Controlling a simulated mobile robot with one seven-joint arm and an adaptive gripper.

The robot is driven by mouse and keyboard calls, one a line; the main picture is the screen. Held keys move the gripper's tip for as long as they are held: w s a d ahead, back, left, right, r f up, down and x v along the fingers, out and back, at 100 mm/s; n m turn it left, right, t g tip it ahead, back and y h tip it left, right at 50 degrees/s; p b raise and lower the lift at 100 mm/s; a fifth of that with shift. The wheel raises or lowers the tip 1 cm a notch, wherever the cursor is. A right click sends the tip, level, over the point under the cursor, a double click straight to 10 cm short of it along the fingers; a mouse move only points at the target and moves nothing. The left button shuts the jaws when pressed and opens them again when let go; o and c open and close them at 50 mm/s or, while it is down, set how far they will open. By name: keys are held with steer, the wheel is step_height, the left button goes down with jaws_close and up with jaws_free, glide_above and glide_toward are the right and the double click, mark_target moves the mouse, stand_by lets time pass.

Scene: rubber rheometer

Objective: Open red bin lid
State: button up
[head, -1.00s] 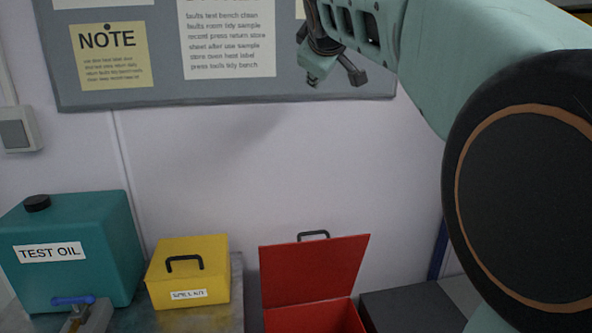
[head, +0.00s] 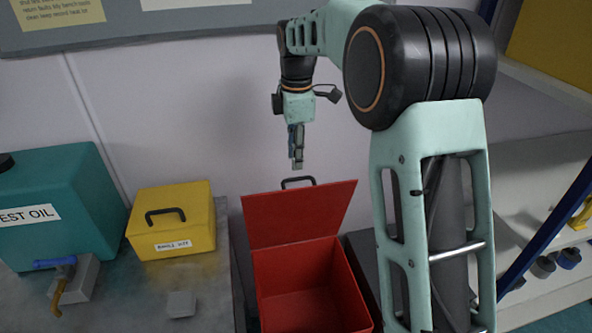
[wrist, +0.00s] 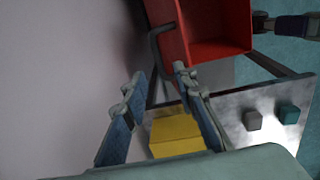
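The red bin (head: 310,295) stands on the floor side of the bench, and its inside shows. Its red lid (head: 298,215) stands raised at the back of the bin, tilted up near the wall, with a dark handle (head: 298,181) on its top edge. My gripper (head: 297,166) points down just above the handle, apart from it. In the wrist view my gripper (wrist: 158,75) has its two fingers spread with a gap between them and nothing held. The handle (wrist: 154,50) and the open bin (wrist: 222,52) show beyond the fingertips there.
A yellow kit box (head: 172,235) and a teal test oil container (head: 55,215) with a blue-handled tap stand on the metal bench (head: 205,285) to the left. A shelf (head: 545,275) is at the right. The wall is close behind the lid.

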steer(key=f, duration=0.6)
steer(key=shift+w, duration=0.25)
steer(key=shift+c, duration=0.6)
jaws_close()
